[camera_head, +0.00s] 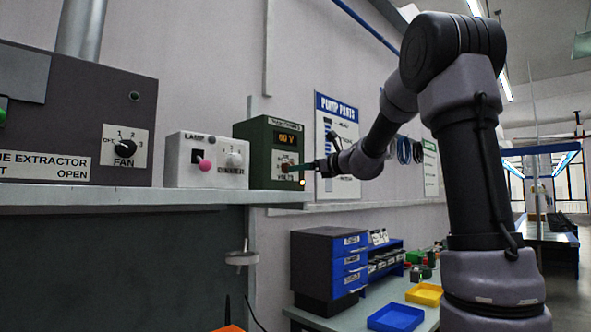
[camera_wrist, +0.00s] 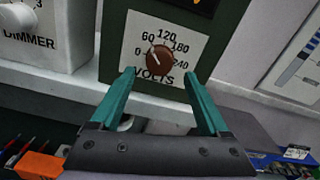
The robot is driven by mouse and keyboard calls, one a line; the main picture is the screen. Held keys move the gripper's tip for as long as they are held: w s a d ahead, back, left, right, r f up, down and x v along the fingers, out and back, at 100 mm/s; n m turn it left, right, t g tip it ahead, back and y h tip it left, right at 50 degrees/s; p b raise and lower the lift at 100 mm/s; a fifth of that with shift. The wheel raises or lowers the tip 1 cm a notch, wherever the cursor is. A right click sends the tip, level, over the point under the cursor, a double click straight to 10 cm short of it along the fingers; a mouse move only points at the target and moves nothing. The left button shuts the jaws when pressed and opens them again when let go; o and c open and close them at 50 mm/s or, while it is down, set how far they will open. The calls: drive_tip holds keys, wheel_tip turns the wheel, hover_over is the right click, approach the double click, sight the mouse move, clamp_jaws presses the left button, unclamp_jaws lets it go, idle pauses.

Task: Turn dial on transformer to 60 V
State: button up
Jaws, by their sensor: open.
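The green transformer (camera_head: 258,150) stands on the shelf, and its display (camera_head: 288,138) reads 60 V. Its brown round dial (camera_wrist: 160,58) sits on a white scale plate marked 0, 60, 120, 180, 240 and VOLTS. The dial's light pointer line is directed up-left, toward the 60 mark. My gripper (camera_wrist: 159,73) is open, with its two teal fingers just below and to either side of the dial; I cannot tell whether they touch it. In the head view my gripper (camera_head: 303,167) is at the transformer's front and partly hides the dial.
Left of the transformer is a white lamp and dimmer box (camera_head: 207,160), then the fan extractor panel (camera_head: 75,120). A pump parts poster (camera_head: 337,130) hangs on the wall to the right. Below are blue drawers (camera_head: 350,262) and blue (camera_head: 396,317) and yellow (camera_head: 425,294) trays.

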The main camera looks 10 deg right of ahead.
drive_tip(key=v, duration=0.6)
drive_tip(key=shift+s, duration=0.25)
drive_tip(key=shift+d, duration=0.15)
drive_tip(key=s+a+f+n+g+h, duration=0.1)
drive_tip(key=s+a+f+n+g, duration=0.25)
drive_tip(key=s+n, duration=0.35)
drive_tip(key=s+a+f+n+g, duration=0.3)
drive_tip(key=s+f+n, duration=0.2)
drive_tip(key=s, duration=0.5)
drive_tip(key=s+d+f+n+h, duration=0.3)
drive_tip(key=s+f+n, duration=0.2)
drive_tip(key=s, duration=0.2)
drive_tip(key=s+d+f+n+g+h, duration=0.1)
drive_tip(key=s+d+f+n+h, duration=0.2)
drive_tip(key=s+f+n, duration=0.2)
drive_tip(key=shift+s+f+n+h, duration=0.4)
drive_tip(key=shift+s+f, duration=0.35)
drive_tip(key=shift+s, duration=0.1)
drive_tip(key=shift+g, duration=0.25)
